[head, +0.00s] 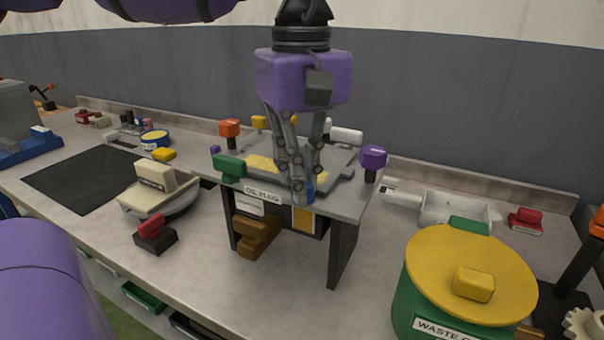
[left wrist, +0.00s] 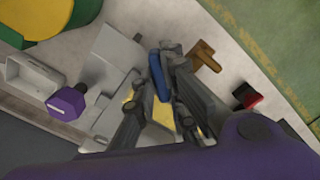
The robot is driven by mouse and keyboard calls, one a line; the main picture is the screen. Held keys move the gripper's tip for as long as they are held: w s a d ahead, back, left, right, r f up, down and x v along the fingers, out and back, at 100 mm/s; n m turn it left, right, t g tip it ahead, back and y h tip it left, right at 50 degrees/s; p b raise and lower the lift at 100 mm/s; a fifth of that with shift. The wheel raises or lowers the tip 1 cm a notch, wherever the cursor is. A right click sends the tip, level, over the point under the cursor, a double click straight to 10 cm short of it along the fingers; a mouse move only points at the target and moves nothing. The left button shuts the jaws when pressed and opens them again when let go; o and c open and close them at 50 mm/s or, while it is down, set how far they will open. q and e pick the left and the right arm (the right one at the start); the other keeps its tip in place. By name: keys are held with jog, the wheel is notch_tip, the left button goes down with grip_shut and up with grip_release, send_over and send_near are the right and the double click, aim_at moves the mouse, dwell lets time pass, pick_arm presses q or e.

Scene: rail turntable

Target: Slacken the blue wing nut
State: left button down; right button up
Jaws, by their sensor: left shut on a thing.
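The blue wing nut (head: 310,190) is at the front edge of the grey plate of the oil plug stand (head: 345,208), mostly hidden behind the fingers in the head view. In the left wrist view the blue wing nut (left wrist: 159,76) shows as a narrow upright bar between the fingertips. My left gripper (head: 298,190) reaches down from above and is shut on it; the fingers also show in the left wrist view (left wrist: 158,88). The nut's base and thread are hidden. My right gripper is not in view.
Green (head: 229,168), orange (head: 229,129) and purple (head: 373,159) knobs stand around the plate. A brown handle (head: 255,236) sticks out below it. A green waste drum with a yellow lid (head: 470,262) stands at the right. A dark mat (head: 85,178) lies at the left.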

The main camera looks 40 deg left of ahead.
pick_arm(q)
jog(key=n, duration=0.3)
jog(key=shift+n, duration=0.4)
jog(key=shift+n+b, duration=0.3)
jog(key=shift+n, duration=1.6)
jog(key=c, duration=1.8)
grip_release()
notch_tip(320, 180, up, 12)
